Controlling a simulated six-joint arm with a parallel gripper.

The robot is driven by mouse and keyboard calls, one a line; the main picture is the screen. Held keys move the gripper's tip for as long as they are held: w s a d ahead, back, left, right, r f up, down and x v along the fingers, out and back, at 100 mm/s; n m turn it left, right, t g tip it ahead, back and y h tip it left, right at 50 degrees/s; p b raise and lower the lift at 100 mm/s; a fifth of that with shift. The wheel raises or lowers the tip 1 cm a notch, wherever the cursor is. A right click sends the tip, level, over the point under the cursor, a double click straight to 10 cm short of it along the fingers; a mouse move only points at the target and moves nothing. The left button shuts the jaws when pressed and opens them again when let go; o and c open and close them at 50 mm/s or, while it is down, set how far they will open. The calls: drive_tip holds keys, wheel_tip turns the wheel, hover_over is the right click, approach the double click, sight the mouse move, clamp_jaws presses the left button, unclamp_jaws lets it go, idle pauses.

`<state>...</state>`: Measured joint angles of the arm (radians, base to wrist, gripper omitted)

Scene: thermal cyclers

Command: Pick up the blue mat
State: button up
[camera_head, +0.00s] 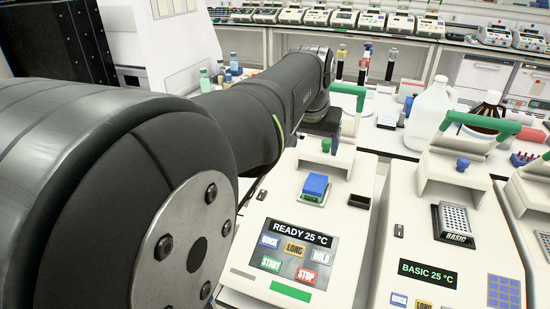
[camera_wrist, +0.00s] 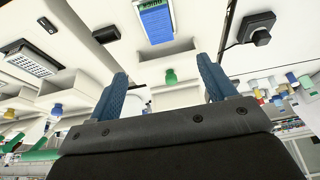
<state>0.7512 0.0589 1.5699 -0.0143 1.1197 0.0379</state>
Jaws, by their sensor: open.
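The blue mat (camera_head: 315,186) is a small blue rectangle lying on the block of the middle cycler, the one reading "READY 25 °C", with a green edge showing beneath it. It also shows in the wrist view (camera_wrist: 157,22) at top centre, with dark lettering at its upper end. My gripper (camera_wrist: 166,86) has two blue fingers spread wide apart with nothing between them. The mat appears beyond the fingertips, apart from them. In the head view my arm reaches over the back of this cycler, and the fingers cannot be made out.
The cycler's raised lid has a green knob (camera_head: 326,145) behind the mat. A small black block (camera_head: 359,201) sits to the mat's right. Another cycler with a white well plate (camera_head: 454,219) stands at right. A white jug (camera_head: 429,116) and brown bottle (camera_head: 487,112) stand behind.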

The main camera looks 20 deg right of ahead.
hover_over(316, 183)
drive_tip(key=s+a, duration=0.2)
drive_tip(key=f, duration=1)
drive_tip(key=shift+w+f, duration=0.25)
drive_tip(key=shift+x, duration=2.6)
drive_tip(key=shift+s, duration=0.15)
drive_tip(key=c, duration=1.1)
drive_tip(key=shift+o, duration=0.2)
